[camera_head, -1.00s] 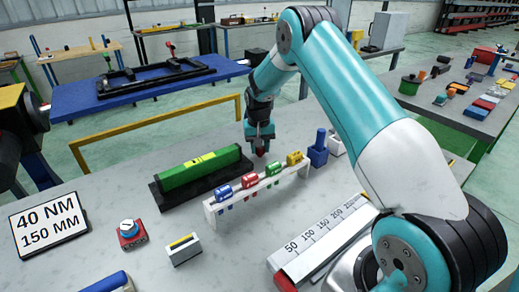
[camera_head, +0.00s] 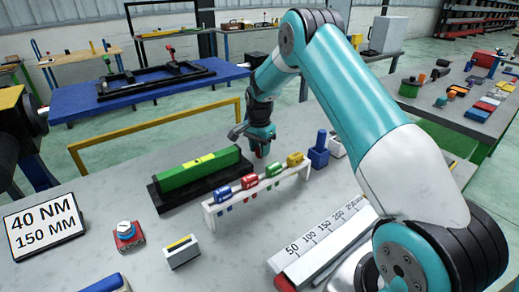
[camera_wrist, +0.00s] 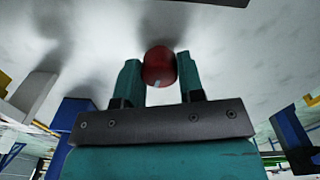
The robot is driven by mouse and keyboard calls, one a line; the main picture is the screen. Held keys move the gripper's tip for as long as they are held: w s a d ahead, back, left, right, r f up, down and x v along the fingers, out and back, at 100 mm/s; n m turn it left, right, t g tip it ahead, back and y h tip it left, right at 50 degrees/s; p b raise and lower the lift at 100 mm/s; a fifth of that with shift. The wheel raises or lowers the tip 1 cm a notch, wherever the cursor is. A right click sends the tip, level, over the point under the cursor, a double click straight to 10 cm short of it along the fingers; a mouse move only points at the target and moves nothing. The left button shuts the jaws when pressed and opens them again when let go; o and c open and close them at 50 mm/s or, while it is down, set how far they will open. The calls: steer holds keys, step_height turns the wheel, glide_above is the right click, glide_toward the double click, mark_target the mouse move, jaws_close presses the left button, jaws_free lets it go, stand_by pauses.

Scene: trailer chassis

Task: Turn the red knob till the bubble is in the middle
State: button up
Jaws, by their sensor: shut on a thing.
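The red knob (camera_wrist: 159,66) sits between the two teal fingers of my gripper (camera_wrist: 157,80) in the wrist view, with a small pale mark on it. My gripper is shut on it. In the head view my gripper (camera_head: 259,150) points down at the right end of the level, and the knob is mostly hidden there. The green level (camera_head: 185,174) lies on a black base (camera_head: 172,203). Its yellow vial (camera_head: 201,160) is near the middle of its top. The bubble is too small to make out.
A white rack (camera_head: 240,206) with blue, red and yellow tools stands in front of the level. A blue holder (camera_head: 318,155) is to the right. A sign (camera_head: 45,226), a red dial box (camera_head: 127,236) and a ruler (camera_head: 318,245) lie nearer.

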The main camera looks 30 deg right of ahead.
steer(key=shift+m, duration=0.6)
steer(key=shift+r, duration=0.1)
steer(key=o, duration=0.9)
steer(key=r+b, duration=0.2)
steer(key=r, duration=1.5)
steer(key=shift+w+r, duration=0.15)
steer(key=shift+w, duration=0.05)
